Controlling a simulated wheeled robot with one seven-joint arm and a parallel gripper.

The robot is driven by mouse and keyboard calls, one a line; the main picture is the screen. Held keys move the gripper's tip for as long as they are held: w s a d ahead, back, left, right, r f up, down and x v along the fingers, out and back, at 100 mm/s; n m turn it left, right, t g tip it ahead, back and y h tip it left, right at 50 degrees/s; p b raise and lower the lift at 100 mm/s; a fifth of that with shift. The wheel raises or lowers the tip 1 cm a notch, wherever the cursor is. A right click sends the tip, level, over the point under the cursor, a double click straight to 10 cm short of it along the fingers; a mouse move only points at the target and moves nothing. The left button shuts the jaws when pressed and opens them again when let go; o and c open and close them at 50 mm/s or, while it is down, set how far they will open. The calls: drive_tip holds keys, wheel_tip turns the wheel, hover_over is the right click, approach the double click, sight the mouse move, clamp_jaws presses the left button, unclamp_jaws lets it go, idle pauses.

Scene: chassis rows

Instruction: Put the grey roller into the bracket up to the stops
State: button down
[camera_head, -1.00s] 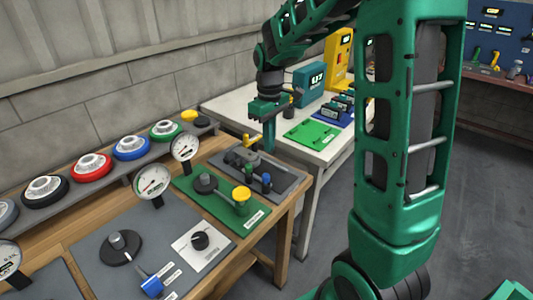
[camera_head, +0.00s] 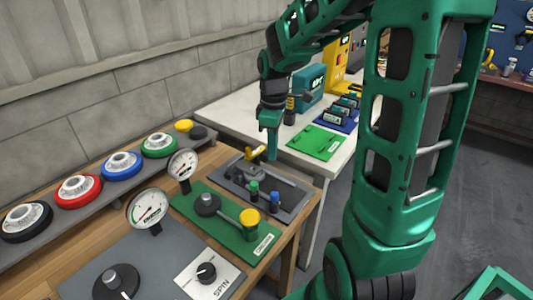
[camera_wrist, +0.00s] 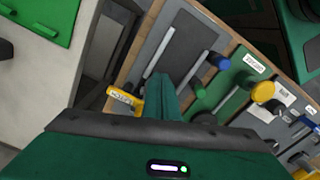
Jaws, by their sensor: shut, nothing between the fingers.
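My gripper (camera_head: 270,152) is shut and empty, pointing down above the back of a grey plate (camera_head: 290,208) on the wooden bench. In the wrist view its closed fingers (camera_wrist: 163,90) cover part of that plate (camera_wrist: 183,22). The plate bears a grey block, a yellow handle (camera_head: 256,153), a green knob (camera_head: 254,187) and a blue knob (camera_head: 275,197). In the wrist view, two pale grey bars (camera_wrist: 203,65) lie along it. I cannot tell for certain which part is the grey roller or the bracket. Whether the fingers touch anything is unclear.
A green plate (camera_head: 205,228) with a yellow knob (camera_head: 249,218) is beside the grey plate. Dial gauges (camera_head: 149,208) and coloured wheels (camera_head: 121,165) stand to the left. Behind is a white table (camera_head: 232,112) with a green mat (camera_head: 316,142) and a teal box (camera_head: 308,82).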

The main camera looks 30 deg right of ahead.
sight(268, 181)
drive_tip(key=f, duration=0.5)
drive_tip(key=a+f, duration=0.1)
drive_tip(key=f, duration=0.2)
drive_tip(key=shift+w+a+f, duration=0.1)
drive_tip(key=shift+w+f, duration=0.05)
drive_tip(key=shift+f, duration=0.05)
